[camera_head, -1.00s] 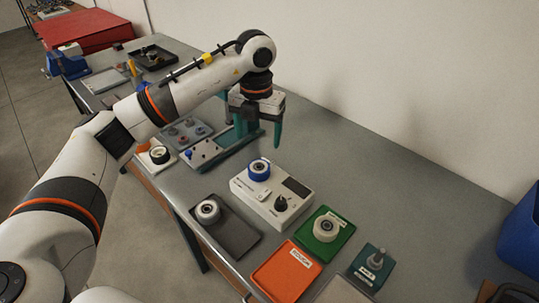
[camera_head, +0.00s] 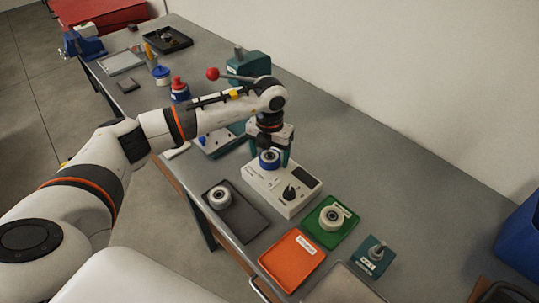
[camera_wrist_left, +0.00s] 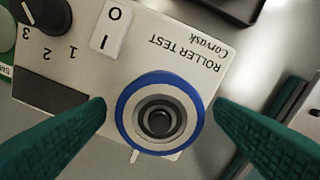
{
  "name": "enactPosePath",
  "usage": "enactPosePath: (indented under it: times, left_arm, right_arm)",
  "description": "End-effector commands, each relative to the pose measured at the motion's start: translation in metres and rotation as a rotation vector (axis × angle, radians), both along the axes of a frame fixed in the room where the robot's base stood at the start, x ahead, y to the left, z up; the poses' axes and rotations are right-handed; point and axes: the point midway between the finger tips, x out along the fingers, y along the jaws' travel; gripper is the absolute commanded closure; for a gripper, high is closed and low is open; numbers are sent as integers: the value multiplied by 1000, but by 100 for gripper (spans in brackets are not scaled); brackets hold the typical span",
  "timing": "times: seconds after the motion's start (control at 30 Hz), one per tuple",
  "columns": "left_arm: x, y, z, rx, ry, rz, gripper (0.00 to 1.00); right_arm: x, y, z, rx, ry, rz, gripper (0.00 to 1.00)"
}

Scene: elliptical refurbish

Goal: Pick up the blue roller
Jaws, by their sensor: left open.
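The blue roller (camera_head: 269,159) sits on top of the white roller test box (camera_head: 265,184), near its back left end. In the left wrist view the roller (camera_wrist_left: 159,112) shows as a blue ring with a pale inside and a dark hub, and the box (camera_wrist_left: 150,45) lies beneath it. My left gripper (camera_head: 271,160) is over the roller. In the left wrist view its two green fingers (camera_wrist_left: 160,108) are open on either side of the roller, with a small gap on each side. My right gripper is not in view.
A grey tray (camera_head: 247,224) with a white roller (camera_head: 219,197) lies left of the box. A green tray (camera_head: 318,237) with a pale roller lies to the right. An orange tray (camera_head: 282,272) lies in front. A red-knobbed lever press (camera_head: 249,64) stands behind my left arm.

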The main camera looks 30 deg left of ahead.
Motion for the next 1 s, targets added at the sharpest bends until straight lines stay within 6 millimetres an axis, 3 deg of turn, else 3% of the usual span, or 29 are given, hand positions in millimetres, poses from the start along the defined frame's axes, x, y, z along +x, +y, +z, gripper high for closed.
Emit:
enactPosePath:
  times: [0.3,0.6,0.87,1.0]
  left_arm:
    - [0,0,-7,1,0,0,24]
    - [0,0,-6,1,-1,0,73]
    - [1,0,-3,0,-2,1,73]
    - [1,1,14,-1,-6,1,73]
  right_arm:
    - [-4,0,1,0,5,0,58]
    - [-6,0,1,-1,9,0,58]
    - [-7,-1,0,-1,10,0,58]
    - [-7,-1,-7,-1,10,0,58]
